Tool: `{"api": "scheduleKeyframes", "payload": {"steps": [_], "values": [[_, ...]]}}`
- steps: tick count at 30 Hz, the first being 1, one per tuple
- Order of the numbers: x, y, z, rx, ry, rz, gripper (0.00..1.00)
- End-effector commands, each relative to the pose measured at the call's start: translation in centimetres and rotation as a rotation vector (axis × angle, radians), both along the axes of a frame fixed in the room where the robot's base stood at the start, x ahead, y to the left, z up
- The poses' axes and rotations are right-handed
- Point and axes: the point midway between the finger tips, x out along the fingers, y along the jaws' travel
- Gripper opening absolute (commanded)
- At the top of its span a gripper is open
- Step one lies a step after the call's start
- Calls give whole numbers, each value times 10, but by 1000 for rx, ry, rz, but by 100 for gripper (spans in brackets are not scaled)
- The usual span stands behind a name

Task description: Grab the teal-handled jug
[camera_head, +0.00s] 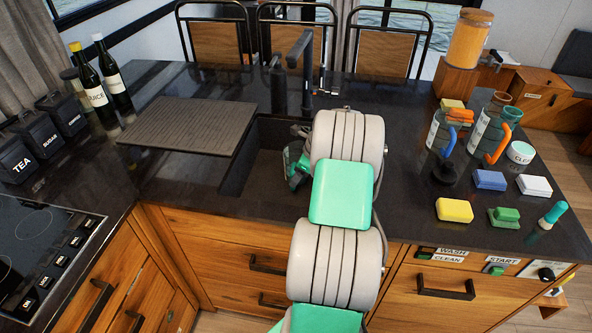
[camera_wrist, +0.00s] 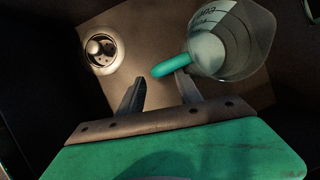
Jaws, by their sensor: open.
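The teal-handled jug (camera_wrist: 246,42) is a clear measuring jug with printed markings, inside the sink. In the wrist view it is at the upper right, and its teal handle (camera_wrist: 171,66) points left. My gripper (camera_wrist: 160,80) is open, with the handle just ahead of its fingertips, nearer the right finger. The right finger's tip appears very close to the handle; I cannot tell whether they touch. Nothing is held between the fingers. In the head view, part of the jug (camera_head: 294,160) shows in the sink left of my arm, which hides the rest and my gripper.
The sink (camera_head: 240,178) has a drain (camera_wrist: 101,48) and dark walls close around. A black faucet (camera_head: 305,65) stands behind it. A ribbed drainboard (camera_head: 190,125) lies left. Jugs with blue (camera_head: 449,140) and orange (camera_head: 497,145) handles, sponges and brushes stand right.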

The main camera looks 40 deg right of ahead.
Motion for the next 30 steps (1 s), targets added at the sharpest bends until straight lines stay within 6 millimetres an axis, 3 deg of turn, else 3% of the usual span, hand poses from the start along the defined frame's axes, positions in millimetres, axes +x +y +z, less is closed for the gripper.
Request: {"api": "scheduleKeyframes", "payload": {"steps": [9,16,30], "values": [[17,7,-45,1,2,3,42],[19,7,-48,-1,1,2,42],[18,8,-48,0,1,2,3]]}}
